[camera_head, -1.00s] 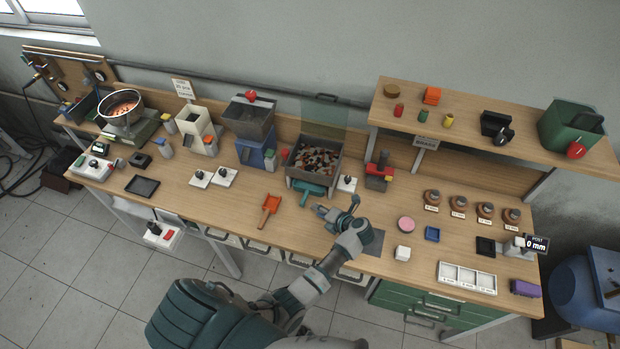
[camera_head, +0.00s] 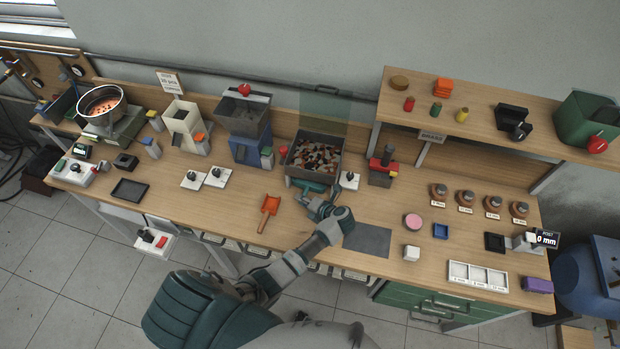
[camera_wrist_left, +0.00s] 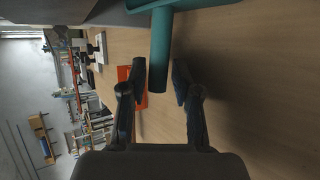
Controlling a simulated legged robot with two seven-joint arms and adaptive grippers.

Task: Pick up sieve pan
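A grey square pan (camera_head: 333,175) filled with mixed brown, white and dark pieces stands at the middle of the bench. A teal T-shaped handle (camera_head: 307,186) is at its front; I cannot tell whether it is fixed to the pan. My left gripper (camera_head: 312,204) is just in front of the pan at the handle. In the left wrist view the teal handle's stem (camera_wrist_left: 161,55) lies between the two open fingertips (camera_wrist_left: 160,75), with a gap visible on both sides. The right gripper is not in view.
White switch plates (camera_head: 195,180) and a blue-grey hopper (camera_head: 243,115) stand further left. A red-handled device (camera_head: 383,170) stands right of the pan. A dark mat (camera_head: 367,240) lies bare near the front edge.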

